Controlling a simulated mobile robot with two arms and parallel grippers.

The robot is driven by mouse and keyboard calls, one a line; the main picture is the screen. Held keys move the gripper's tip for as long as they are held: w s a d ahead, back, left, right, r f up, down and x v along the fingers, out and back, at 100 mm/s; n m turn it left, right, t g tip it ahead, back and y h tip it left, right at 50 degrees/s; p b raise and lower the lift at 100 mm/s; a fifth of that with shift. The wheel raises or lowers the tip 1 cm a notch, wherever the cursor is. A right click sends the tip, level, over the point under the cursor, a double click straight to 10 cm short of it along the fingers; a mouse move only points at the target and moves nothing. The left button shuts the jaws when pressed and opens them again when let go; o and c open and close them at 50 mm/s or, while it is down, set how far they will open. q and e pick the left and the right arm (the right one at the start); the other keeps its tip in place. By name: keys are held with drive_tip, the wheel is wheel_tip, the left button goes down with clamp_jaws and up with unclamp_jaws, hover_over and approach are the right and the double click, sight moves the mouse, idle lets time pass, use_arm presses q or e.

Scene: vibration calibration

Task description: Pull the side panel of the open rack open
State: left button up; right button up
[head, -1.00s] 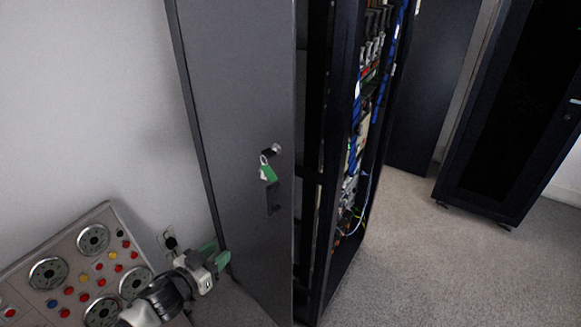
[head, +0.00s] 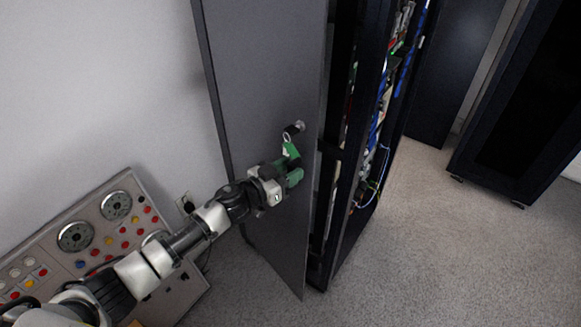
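The grey side panel (head: 265,80) of the open rack (head: 345,190) stands ajar, with a dark gap between it and the rack frame. A lock with a key and green tag (head: 291,150) hangs on the panel's face near its right edge. My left gripper (head: 296,176), with green fingertips, is at the panel just below the green tag and covers the handle area. Whether its fingers are closed on the handle cannot be seen. My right gripper is not in view.
A control console (head: 100,225) with dials and coloured buttons stands at lower left, under my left arm. A wall socket with a plug (head: 187,204) is behind it. Blue cables (head: 378,125) run inside the rack. Another dark cabinet (head: 530,110) stands at right. The carpet (head: 420,240) between is clear.

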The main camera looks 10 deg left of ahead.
use_arm(q)
drive_tip(key=shift+w+d, duration=0.15)
drive_tip(key=shift+d, duration=0.05)
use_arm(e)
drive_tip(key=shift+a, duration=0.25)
use_arm(q)
clamp_jaws()
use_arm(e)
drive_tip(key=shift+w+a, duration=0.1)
use_arm(q)
drive_tip(key=shift+a, duration=0.15)
